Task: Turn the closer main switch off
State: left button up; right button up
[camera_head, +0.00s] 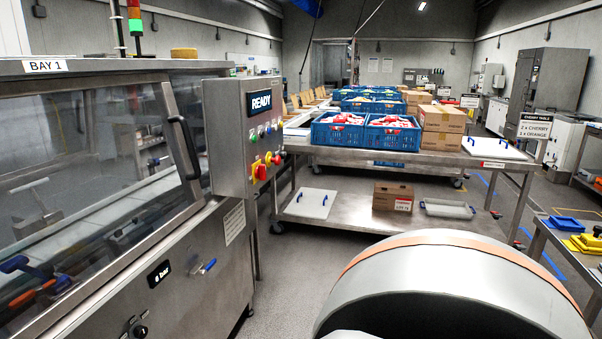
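A steel control box (228,140) stands at the right end of the near machine marked BAY 1. Below the display are several small coloured buttons (266,131). Low on the box is a red and yellow switch (261,171), with a red and yellow part (276,158) just beside it. The switch is too small for me to tell its position. A black knob (140,330) sits low on the machine front. Neither of my grippers is in view.
A large pale rounded part of my own body with an orange band fills the lower right. A steel table (455,157) with blue crates (338,134) and cartons (443,119) stands beyond. Grey floor (300,265) is open between machine and table.

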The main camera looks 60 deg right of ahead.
aim_at(261, 171)
jog(key=z, duration=1.55)
